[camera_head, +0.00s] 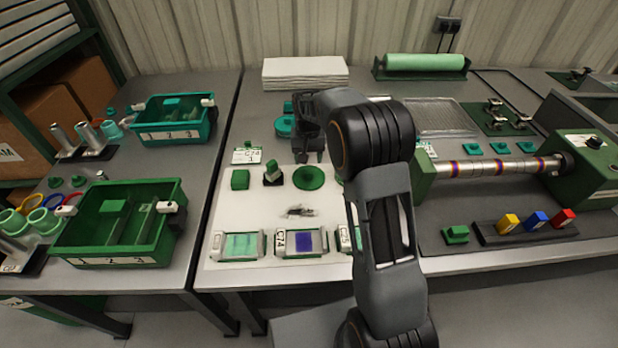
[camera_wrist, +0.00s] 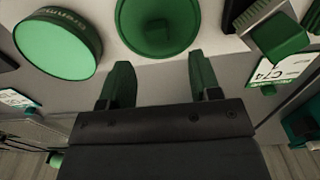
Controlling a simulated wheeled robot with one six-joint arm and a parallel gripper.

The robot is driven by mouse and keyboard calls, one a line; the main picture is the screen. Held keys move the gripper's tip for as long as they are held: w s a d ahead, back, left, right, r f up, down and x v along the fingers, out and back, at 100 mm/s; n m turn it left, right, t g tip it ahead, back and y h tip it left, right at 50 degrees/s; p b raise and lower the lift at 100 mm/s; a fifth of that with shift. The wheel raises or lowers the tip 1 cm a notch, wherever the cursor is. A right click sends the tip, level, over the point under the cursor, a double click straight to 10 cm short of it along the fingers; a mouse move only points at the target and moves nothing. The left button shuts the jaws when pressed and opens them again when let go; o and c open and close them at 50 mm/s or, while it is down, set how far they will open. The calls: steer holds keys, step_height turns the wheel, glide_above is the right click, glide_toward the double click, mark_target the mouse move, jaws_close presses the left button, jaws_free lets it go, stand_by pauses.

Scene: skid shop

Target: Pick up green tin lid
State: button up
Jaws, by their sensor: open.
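The green tin lid (camera_head: 310,177) is a flat dark green disc lying on the white mat on the middle bench. In the wrist view the lid (camera_wrist: 140,28) is at the top centre, with a small raised knob, and is cut off by the frame edge. My gripper (camera_head: 310,158) is just behind the lid in the head view. In the wrist view my gripper (camera_wrist: 160,62) has its two green fingers spread and empty, pointing towards the lid and apart from it. A round green tin (camera_wrist: 57,43) with a lighter face is left of the lid there.
A green-handled brush-like tool (camera_head: 272,177) and a green block (camera_head: 240,180) stand left of the lid. A C74 card (camera_head: 246,156) is behind them. Framed pads (camera_head: 301,243) line the mat's front. My arm hides the mat's right side.

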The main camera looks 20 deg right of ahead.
mark_target(309, 171)
steer(key=shift+s+d+f+b, duration=0.1)
steer(key=shift+f+b, duration=0.2)
steer(key=shift+f, duration=2.45)
steer(key=c, duration=1)
steer(key=shift+r, duration=0.1)
